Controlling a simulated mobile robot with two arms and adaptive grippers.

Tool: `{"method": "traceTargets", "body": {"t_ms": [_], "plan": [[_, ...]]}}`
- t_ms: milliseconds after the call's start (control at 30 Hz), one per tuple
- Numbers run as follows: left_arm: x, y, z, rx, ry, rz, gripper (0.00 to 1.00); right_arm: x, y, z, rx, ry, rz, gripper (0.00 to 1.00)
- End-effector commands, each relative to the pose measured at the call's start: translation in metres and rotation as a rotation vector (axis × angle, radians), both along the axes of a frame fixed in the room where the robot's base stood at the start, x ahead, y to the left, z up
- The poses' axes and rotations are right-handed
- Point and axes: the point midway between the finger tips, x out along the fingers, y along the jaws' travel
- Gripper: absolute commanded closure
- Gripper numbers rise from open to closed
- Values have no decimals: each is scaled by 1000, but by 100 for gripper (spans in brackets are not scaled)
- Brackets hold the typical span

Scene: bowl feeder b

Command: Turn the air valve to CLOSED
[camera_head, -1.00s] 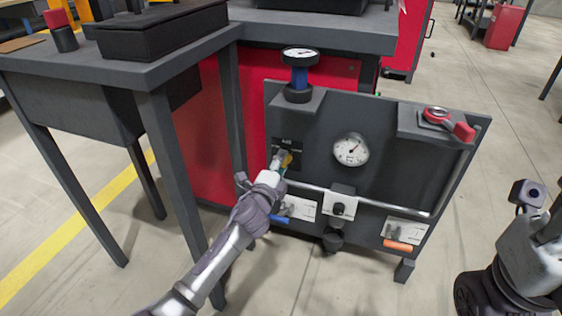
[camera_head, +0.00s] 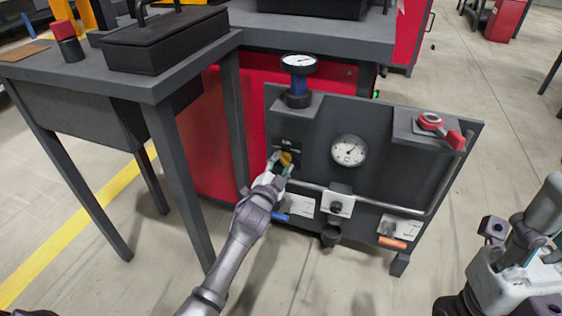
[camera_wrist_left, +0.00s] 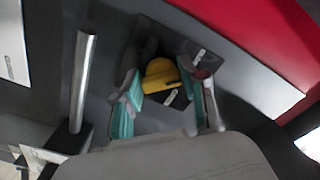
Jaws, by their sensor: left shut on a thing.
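A yellow knob (camera_head: 286,158) sits on a small dark plate on the left part of the grey panel (camera_head: 312,150). My left gripper (camera_head: 279,163) is at this knob and partly covers it. In the left wrist view the yellow knob (camera_wrist_left: 161,75) lies between the two teal-padded fingers of the left gripper (camera_wrist_left: 158,98), which is shut on it. Small white labels (camera_wrist_left: 171,97) are on the plate beside the knob, too small and blurred to read. My right arm shows at the lower right, but its fingertips are not visible.
The panel also carries a dial gauge (camera_head: 348,150), a blue regulator with a gauge (camera_head: 298,80), a red handle (camera_head: 432,121), an orange handle (camera_head: 393,243) and a blue handle (camera_head: 281,217). A grey pipe (camera_head: 375,203) runs below. A table (camera_head: 158,75) stands left.

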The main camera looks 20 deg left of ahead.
Motion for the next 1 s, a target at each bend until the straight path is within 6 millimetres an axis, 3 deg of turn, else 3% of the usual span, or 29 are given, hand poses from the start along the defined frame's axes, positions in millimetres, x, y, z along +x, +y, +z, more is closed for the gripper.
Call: {"method": "traceTargets", "body": {"t_ms": [633,667,700,800,1000], "plan": [[0,1,-2,-52,6,2,92,-1,-1,-3,1,18,2,60],[0,1,-2,-52,6,2,54,-1,-1,-3,1,17,2,60],[0,1,-2,-51,6,2,47,-2,-1,-3,1,16,2,60],[0,0,-2,-50,5,1,32,-2,-1,-2,1,15,2,60],[0,0,-1,-49,3,0,32,-2,-1,-2,0,13,1,60]]}}
